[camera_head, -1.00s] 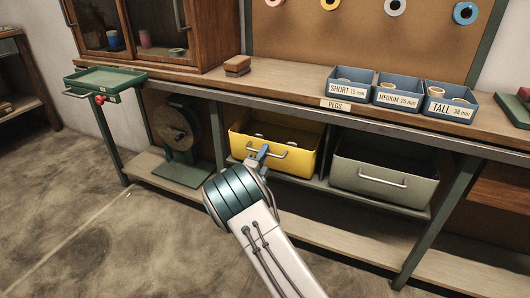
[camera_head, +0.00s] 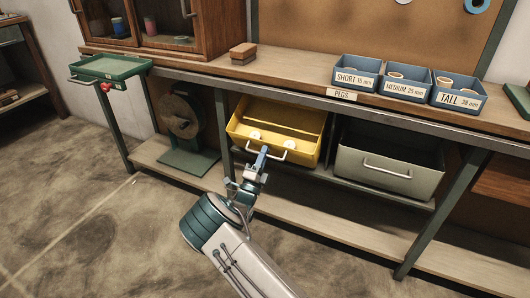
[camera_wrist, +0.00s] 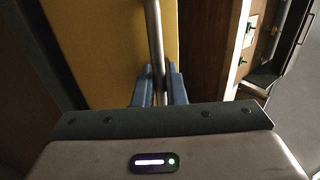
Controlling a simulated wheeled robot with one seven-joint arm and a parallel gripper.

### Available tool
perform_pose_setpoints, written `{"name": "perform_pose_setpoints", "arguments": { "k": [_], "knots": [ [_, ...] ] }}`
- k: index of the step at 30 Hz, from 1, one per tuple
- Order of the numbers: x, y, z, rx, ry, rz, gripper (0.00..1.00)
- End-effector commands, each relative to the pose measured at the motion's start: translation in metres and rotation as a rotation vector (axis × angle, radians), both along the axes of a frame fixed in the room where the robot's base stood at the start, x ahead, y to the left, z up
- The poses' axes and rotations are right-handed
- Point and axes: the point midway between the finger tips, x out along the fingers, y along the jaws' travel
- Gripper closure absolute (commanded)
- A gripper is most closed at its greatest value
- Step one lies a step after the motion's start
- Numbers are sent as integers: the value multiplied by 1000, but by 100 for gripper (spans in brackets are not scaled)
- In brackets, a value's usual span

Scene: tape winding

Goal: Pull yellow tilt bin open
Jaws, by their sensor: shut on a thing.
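The yellow tilt bin (camera_head: 318,133) sits under the bench, left of a grey bin. It is tilted forward, and its inside shows with white rolls (camera_head: 256,135) in it. My gripper (camera_head: 264,153) is at the bin's front and shut on its metal bar handle (camera_head: 283,157). In the wrist view the handle (camera_wrist: 154,40) runs between the two blue fingers (camera_wrist: 159,85), with the yellow front (camera_wrist: 100,45) behind it. The fingertips' contact with the bar is partly hidden.
The grey bin (camera_head: 387,166) stands close on the right. A reel on a green stand (camera_head: 184,128) is on the left. A green tray (camera_head: 110,67) juts out at the far left. Blue peg boxes (camera_head: 405,85) stand on the bench top. The floor in front is open.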

Motion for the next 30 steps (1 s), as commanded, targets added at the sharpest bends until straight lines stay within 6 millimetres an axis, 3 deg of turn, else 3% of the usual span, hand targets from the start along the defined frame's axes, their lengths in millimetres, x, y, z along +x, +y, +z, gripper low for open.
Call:
{"name": "perform_pose_setpoints", "arguments": {
  "k": [23, 24, 25, 30],
  "knots": [
    [-3, -1, -4, -18, -53, -4, 100],
    [-3, -1, -4, -18, -53, -4, 84],
    [-3, -1, -4, -18, -53, -4, 76],
    [-3, 1, -4, -19, -53, -1, 75]
  ]
}}
